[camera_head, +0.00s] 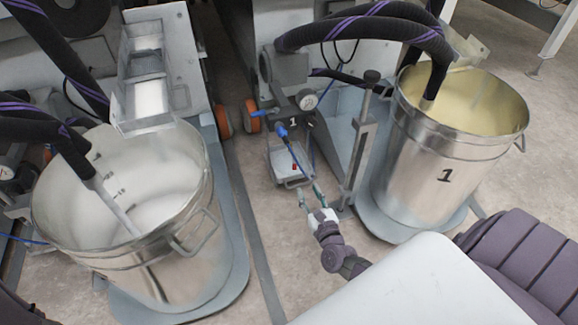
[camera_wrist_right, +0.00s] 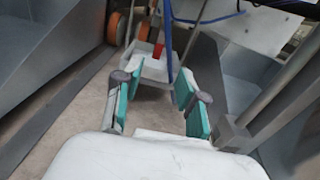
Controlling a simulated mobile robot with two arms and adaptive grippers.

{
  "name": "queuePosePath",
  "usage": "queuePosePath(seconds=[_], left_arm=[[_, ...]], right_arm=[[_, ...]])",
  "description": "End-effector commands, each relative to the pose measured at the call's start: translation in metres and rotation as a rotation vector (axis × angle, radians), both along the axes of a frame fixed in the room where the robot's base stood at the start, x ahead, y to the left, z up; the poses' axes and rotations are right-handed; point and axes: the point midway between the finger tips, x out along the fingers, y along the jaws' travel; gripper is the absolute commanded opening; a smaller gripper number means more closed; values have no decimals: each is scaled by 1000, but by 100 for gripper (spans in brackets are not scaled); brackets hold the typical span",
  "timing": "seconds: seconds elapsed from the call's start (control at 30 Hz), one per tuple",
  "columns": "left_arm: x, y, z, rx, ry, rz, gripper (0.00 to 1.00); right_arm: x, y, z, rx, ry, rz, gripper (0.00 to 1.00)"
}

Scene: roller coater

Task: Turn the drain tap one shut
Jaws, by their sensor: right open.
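The unit marked 1 (camera_head: 293,122) stands between the two drums, with blue fittings (camera_head: 282,131) and a gauge (camera_head: 309,101). Below it is a small pale tray (camera_head: 290,181), also in the right wrist view (camera_wrist_right: 150,78). A small red part (camera_head: 294,167) shows over the tray; in the right wrist view it is upright (camera_wrist_right: 158,50). Which part is drain tap one, and how it is turned, I cannot tell. My right gripper (camera_head: 311,192) is open and empty just in front of the tray; its teal fingers are spread in the wrist view (camera_wrist_right: 155,80). My left gripper is out of view.
A steel drum marked 1 (camera_head: 444,176) stands at the right, another drum (camera_head: 190,270) at the left. An upright metal post (camera_head: 358,150) is close to the right of my gripper. Dark hoses (camera_head: 370,32) arch above. Bare floor (camera_head: 262,200) lies left of my gripper.

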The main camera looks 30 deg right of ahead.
Motion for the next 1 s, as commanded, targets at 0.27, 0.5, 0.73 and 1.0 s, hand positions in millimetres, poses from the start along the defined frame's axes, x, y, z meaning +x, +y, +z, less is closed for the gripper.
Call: queuePosePath(seconds=[0.27,0.5,0.73,1.0], left_arm=[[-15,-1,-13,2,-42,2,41],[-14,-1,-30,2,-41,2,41],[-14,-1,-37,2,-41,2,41],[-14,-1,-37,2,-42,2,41]], right_arm=[[57,-13,-3,-2,-6,0,41],[101,-23,-1,-3,-4,2,41],[121,-28,0,-4,-2,3,41],[123,-28,1,-3,-1,2,41]])
